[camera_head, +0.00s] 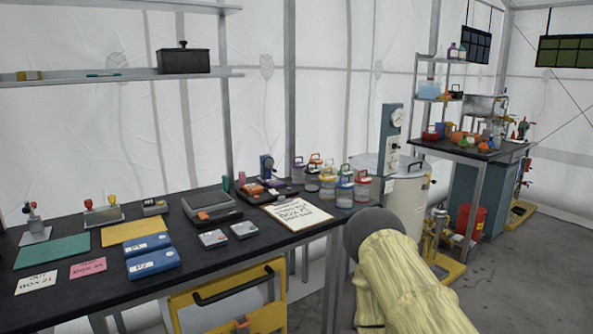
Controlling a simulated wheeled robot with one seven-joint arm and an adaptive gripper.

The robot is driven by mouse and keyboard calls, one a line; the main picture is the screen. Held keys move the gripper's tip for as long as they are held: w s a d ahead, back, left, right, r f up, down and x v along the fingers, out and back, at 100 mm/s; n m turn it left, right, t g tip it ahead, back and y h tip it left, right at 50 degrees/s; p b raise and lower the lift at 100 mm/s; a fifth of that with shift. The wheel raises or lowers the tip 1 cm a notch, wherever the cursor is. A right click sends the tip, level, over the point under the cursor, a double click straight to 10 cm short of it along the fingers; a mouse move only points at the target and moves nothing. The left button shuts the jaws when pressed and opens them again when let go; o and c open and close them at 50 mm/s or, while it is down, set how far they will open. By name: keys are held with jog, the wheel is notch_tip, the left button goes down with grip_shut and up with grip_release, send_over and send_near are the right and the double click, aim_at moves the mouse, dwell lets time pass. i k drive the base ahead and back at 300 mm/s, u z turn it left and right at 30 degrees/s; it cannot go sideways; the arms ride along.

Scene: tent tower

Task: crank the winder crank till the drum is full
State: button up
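I cannot pick out a winder crank or its drum with certainty. A small dark blue device (266,166) with a round grey face stands at the back of the near black bench (180,205); it is too small to tell whether it has a crank. My arm, in a pale yellow sleeve with a dark rounded end, rises from the bottom edge right of the bench. My gripper and its fingers do not show, so nothing can be seen held.
Jars with coloured lids (345,189) crowd the bench's right end beside a clipboard (297,213). A pale cylindrical tank (409,202) with a gauge column (391,133) stands behind my arm. A second bench (455,151) is further right. Grey floor (540,270) is clear at right.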

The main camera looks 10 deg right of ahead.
aim_at(269, 163)
jog(key=z, duration=0.95)
jog(key=i, duration=1)
jog(key=u, duration=1.6)
